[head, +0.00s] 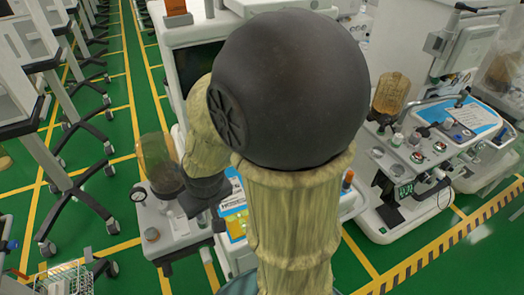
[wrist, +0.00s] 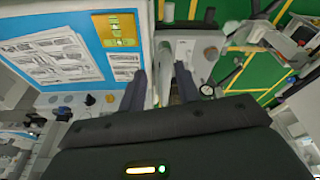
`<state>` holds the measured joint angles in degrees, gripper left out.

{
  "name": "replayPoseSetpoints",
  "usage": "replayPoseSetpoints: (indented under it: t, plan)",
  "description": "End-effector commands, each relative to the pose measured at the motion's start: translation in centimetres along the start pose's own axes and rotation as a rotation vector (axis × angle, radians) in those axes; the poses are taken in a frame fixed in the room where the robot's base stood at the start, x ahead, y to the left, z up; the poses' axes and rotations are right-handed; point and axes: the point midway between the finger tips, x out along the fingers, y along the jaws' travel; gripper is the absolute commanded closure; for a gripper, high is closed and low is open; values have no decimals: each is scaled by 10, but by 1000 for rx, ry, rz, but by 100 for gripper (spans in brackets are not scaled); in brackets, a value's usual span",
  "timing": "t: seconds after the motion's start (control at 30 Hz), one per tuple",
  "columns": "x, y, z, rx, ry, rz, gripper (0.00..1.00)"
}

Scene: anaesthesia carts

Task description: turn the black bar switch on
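My gripper (wrist: 161,88) is open in the wrist view, its two dark fingers apart with no object visibly held between them. It is over the front of the near anaesthesia cart (head: 160,218), beside the blue-bordered panel with printed sheets (wrist: 45,62) and a yellow label (wrist: 118,28). In the head view my arm covers much of this cart and I cannot make out the fingertips. I cannot pick out the black bar switch with certainty in either view. Small dark knobs (wrist: 89,100) show on the panel edge left of the fingers.
A round gauge (head: 138,195) and a clear brownish canister (head: 160,160) are on the near cart's left side. A second cart (head: 420,160) stands to the right. Wheeled stands (head: 70,190) line the left. Green floor with yellow lines is free between them.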

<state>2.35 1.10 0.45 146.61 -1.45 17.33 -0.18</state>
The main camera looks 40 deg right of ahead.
Motion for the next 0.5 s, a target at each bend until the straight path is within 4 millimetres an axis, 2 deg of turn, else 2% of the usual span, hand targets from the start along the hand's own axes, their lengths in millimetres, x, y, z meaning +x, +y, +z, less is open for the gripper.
replayPoseSetpoints:
  t: [0.17, 0.3, 0.5]
  plan:
    - [28, 44, -19, 24, 88, 51, 67]
    - [52, 88, -34, 36, 187, 90, 67]
    - [79, 148, -45, 51, 337, 120, 67]
